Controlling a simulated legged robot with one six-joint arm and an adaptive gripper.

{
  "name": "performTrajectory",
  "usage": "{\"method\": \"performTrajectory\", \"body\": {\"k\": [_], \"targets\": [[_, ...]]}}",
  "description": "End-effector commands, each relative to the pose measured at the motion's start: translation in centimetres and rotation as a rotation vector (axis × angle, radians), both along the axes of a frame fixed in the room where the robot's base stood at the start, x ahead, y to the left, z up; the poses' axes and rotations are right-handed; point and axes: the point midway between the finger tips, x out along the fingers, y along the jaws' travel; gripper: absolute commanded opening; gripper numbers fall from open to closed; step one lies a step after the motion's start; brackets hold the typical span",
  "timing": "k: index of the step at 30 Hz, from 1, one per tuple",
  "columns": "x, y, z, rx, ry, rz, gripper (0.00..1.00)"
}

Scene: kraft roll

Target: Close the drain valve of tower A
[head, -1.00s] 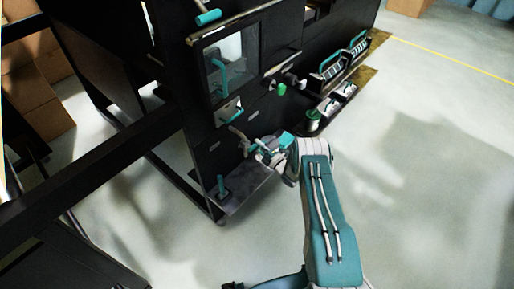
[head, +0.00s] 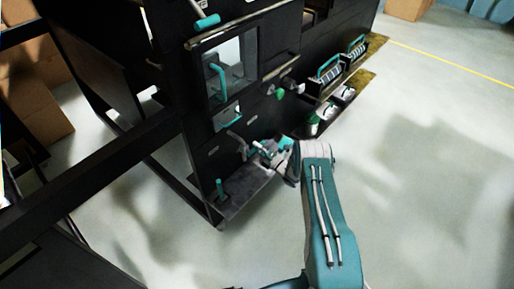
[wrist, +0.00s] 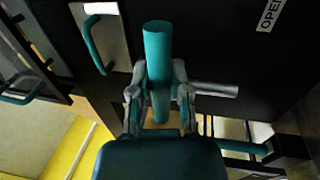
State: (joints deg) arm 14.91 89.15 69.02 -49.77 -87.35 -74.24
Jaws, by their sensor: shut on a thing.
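A teal cylindrical handle (wrist: 157,55) stands between the fingers of my gripper (wrist: 160,98) in the wrist view. The gripper is shut on it, one finger on each side. A short grey bar (wrist: 215,90) reaches right from beside the fingers. An "OPEN" label (wrist: 270,15) is on the dark panel at the upper right. In the head view my gripper (head: 262,150) is at the lower front of the dark machine (head: 185,120), above a low shelf.
A curved teal handle (head: 218,80) is in the window above. A green spool (head: 313,120) and teal-handled units (head: 328,72) line the right. The floor (head: 420,170) at right is clear.

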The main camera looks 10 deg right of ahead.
Motion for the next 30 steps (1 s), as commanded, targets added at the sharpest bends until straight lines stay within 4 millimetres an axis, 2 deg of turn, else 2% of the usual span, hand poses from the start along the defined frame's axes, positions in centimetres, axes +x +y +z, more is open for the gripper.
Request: {"method": "performTrajectory", "body": {"k": [4, 5, 6, 7, 20, 23, 30], "targets": [[-0.2, 0.3, -0.4, -0.001, 0.008, 0.006, 0.00], [-0.2, 0.3, -0.4, -0.001, 0.008, 0.006, 0.37], [-0.2, 0.3, -0.4, 0.000, 0.009, 0.006, 0.55], [-0.2, 0.3, -0.4, 0.000, 0.009, 0.006, 0.59], [-0.5, -0.2, -0.2, 0.001, 0.006, 0.001, 0.59], [-1.5, -1.1, -0.5, 0.002, 0.005, 0.000, 0.59], [-5.5, -4.0, -1.6, 0.002, 0.007, -0.002, 0.59]]}}
